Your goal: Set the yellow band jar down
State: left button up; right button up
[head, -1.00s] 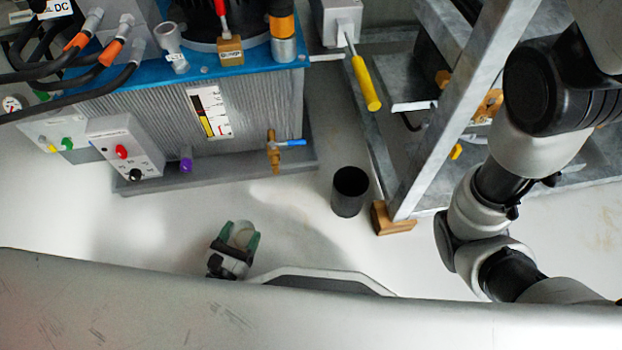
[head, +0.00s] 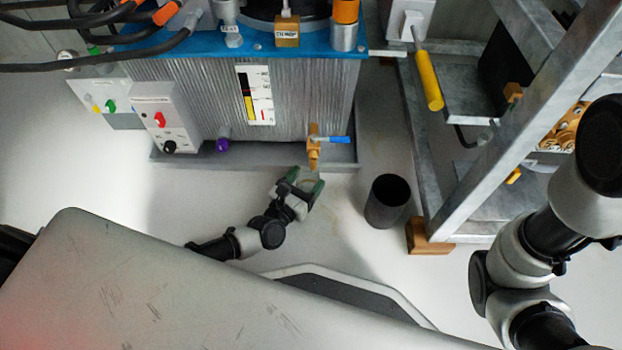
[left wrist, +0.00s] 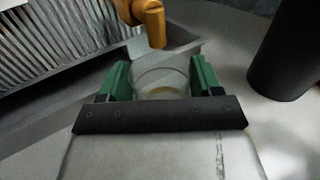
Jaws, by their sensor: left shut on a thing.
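My left gripper (head: 303,187) is shut on a clear jar (left wrist: 160,80), whose rim and a faint yellowish tint low inside show between the green fingers in the left wrist view. In the head view, the jar is small and mostly hidden by the fingers. It is near the brass tap (head: 314,150) with the blue handle, whose spout (left wrist: 154,24) shows just beyond the jar in the left wrist view. I cannot tell whether the jar's base touches anything. My right arm comes in at the right, but its gripper is out of view.
A black open cylinder (head: 387,201) stands on the pale floor to the right of the jar. A metal frame on a wooden block (head: 428,238) is farther right. The finned tank (head: 205,95) and its grey base ledge (head: 180,156) are behind. Floor at the left is clear.

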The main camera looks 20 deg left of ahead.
pick_arm(q)
jog(key=shift+w+d+f+b, duration=0.15)
jog(key=shift+w+f+b, duration=0.3)
jog(key=shift+w+b, duration=0.1)
jog(key=shift+w+d+f+b, duration=0.15)
jog(key=shift+w+f+b, duration=0.25)
jog(key=shift+w, duration=0.15)
jog(key=shift+f, duration=0.1)
jog(key=o, duration=0.9)
